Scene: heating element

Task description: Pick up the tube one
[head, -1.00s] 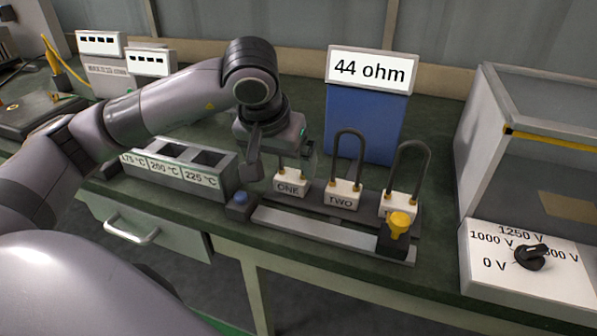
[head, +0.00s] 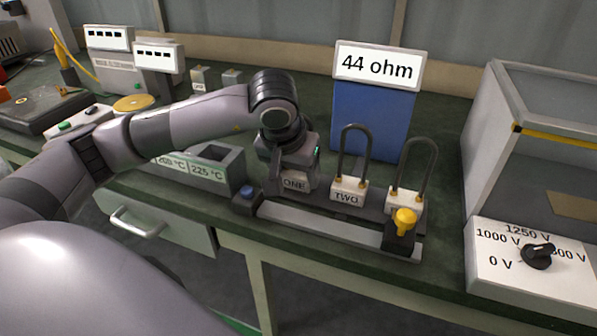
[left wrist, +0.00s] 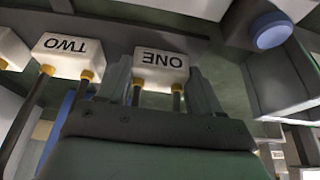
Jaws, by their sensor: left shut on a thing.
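Tube one is a white block marked ONE (head: 294,185) with a bent dark rod, standing at the left end of the metal rack (head: 325,230). My left gripper (head: 290,175) is down over it and hides most of its rod. In the left wrist view the block marked ONE (left wrist: 161,67) sits between the two fingers of the left gripper (left wrist: 163,90), which is shut on it. The block still appears to be in its place on the rack. My right gripper is not in view.
Tube two (head: 348,190) and a third tube (head: 405,198) stand to the right on the rack. A blue button (head: 247,192) and yellow knob (head: 404,221) flank its front. The blue 44 ohm meter (head: 372,120) stands behind. The temperature block (head: 207,172) is left.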

